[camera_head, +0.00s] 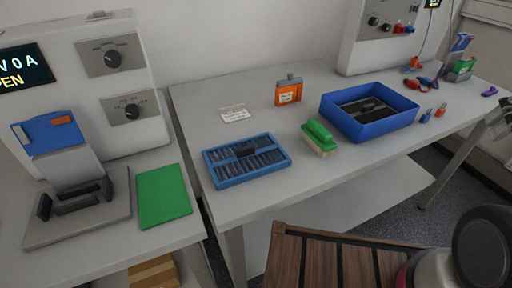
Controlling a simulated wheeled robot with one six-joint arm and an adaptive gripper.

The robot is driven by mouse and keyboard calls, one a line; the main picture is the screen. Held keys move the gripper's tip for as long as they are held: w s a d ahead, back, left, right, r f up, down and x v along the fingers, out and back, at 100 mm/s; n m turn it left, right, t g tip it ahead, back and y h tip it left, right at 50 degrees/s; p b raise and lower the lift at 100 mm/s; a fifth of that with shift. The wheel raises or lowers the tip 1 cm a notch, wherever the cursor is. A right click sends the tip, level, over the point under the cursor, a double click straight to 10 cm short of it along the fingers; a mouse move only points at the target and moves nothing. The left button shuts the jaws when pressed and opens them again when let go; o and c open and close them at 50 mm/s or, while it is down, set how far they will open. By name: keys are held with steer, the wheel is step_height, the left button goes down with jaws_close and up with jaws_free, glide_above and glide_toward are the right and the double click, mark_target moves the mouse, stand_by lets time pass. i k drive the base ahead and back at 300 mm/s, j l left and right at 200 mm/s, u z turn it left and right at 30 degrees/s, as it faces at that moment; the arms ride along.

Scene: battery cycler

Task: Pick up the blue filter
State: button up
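A blue rectangular frame with dark slats, which looks like the blue filter (222,180), lies flat near the front left of the long grey table. A small black block sits at its middle, toward the back. Its whole top shows and nothing holds it. A grey and black part at the right picture edge looks like my gripper (501,121). It is cut off by the edge, so its fingers do not show clearly. It is far to the right of the blue frame.
A green brush (319,137) and a blue bin (371,128) with dark contents stand right of the frame. An orange flask (288,91) and a white label (234,114) are behind it. A green mat (163,195) and a cycler machine (118,85) are left, across a gap.

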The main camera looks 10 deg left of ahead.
mark_target(234, 163)
steer(key=u, duration=0.4)
steer(key=l+u, duration=0.15)
steer(key=u, duration=0.65)
steer(key=k, duration=0.05)
